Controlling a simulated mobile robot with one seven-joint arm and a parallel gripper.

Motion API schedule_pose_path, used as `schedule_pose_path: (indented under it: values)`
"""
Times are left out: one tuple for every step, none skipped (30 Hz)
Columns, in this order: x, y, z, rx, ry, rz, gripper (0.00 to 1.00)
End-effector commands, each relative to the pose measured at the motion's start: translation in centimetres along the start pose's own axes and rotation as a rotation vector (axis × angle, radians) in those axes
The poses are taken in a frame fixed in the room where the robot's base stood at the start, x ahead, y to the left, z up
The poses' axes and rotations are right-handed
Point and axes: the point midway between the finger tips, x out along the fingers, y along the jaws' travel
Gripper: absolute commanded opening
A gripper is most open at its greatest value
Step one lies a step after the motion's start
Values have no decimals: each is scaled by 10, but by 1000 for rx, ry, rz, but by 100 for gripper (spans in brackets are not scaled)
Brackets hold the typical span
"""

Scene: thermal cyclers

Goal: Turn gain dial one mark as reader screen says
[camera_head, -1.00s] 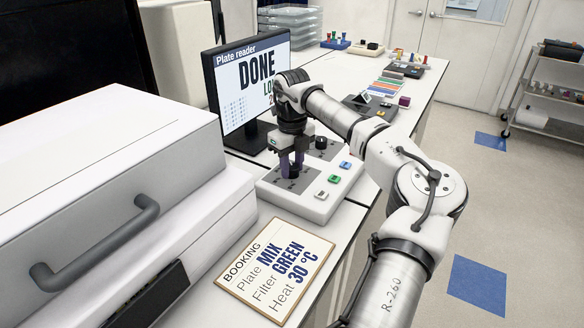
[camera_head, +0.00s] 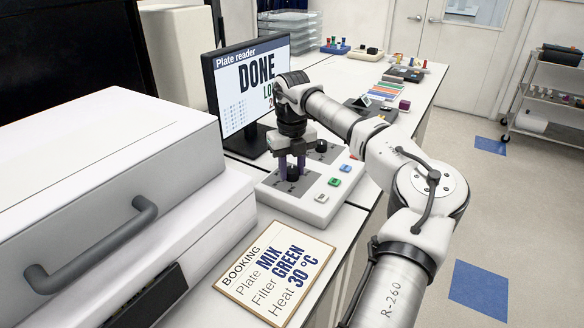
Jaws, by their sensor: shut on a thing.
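The plate reader screen (camera_head: 246,88) stands at the back and reads "Plate reader" and "DONE". Below that, green text starting "LO" and a further line are cut off by my arm. In front of it is a white control box (camera_head: 310,205) with two black dials on dark marked plates. My gripper (camera_head: 291,172) points down with its purple fingers on either side of the near dial (camera_head: 293,174), shut on it. The far dial (camera_head: 321,146) is free. Dial labels and marks are too small to read, so I cannot tell which is gain.
A booking card (camera_head: 275,270) reading MIX, GREEN, 30 °C lies in front. A large white machine with a grey handle (camera_head: 95,248) fills the left. Racks and small items stand farther back on the bench.

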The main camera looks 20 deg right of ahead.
Motion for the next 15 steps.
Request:
schedule_pose_path:
  values:
    - [-1,0,0,0,-1,-1,9]
    - [-1,0,0,0,-1,-1,9]
    - [-1,0,0,0,-1,-1,35]
    - [-1,0,0,0,-1,-1,39]
    - [-1,0,0,0,-1,-1,43]
    - [-1,0,0,0,-1,-1,48]
    - [-1,0,0,0,-1,-1,52]
    - [-1,0,0,0,-1,-1,54]
    - [-1,0,0,0,-1,-1,54]
    - [-1,0,0,0,-1,-1,54]
    - [0,0,0,0,-1,0,54]
    - [0,0,0,-1,-1,0,54]
    - [0,0,0,-1,-1,0,54]
    - [0,0,0,-1,-1,0,54]
    - [0,0,0,-1,-1,0,54]
